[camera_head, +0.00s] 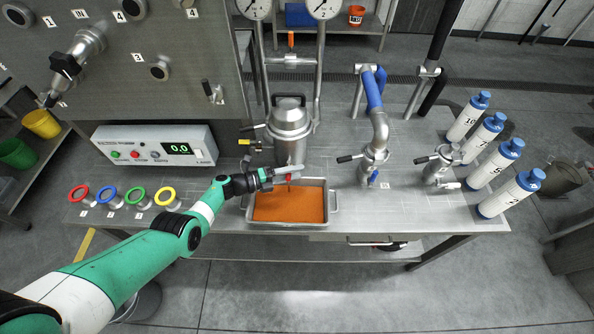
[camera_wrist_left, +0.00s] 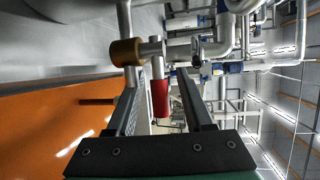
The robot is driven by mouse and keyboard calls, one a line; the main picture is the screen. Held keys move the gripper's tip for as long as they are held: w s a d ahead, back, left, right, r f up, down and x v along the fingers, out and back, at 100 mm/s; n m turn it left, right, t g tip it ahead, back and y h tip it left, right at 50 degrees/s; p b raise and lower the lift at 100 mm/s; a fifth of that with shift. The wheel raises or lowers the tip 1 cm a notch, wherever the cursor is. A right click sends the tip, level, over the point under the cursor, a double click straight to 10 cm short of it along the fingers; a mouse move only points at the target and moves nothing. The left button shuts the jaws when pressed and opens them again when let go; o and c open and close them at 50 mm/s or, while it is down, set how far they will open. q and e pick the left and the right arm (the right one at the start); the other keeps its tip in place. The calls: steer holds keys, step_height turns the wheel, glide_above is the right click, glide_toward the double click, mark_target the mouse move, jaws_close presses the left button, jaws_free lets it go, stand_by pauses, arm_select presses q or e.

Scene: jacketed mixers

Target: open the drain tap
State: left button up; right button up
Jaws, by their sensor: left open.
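The drain tap is at the foot of the steel jacketed mixer (camera_head: 290,130), above the orange-filled tray. In the left wrist view its grey pipe body (camera_wrist_left: 151,48) has a brass-coloured collar (camera_wrist_left: 127,52) and a red handle sleeve (camera_wrist_left: 160,98). My left gripper (camera_head: 272,174) is at the tap, just over the tray's back left part. Its two dark fingers (camera_wrist_left: 158,98) are open, with the red sleeve showing between them and a gap to each side. Whether either finger touches it I cannot tell. In the head view the gripper partly hides the tap. My right gripper is not in view.
The metal tray (camera_head: 333,205) holds orange liquid right below the gripper. A control box (camera_head: 155,145) and coloured rings stand to the left.

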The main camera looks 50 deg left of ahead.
arm_select(q)
steer(key=p+v, duration=0.4)
steer(key=v, duration=0.6)
steer(key=shift+s, duration=0.2)
steer(key=shift+r, duration=0.1)
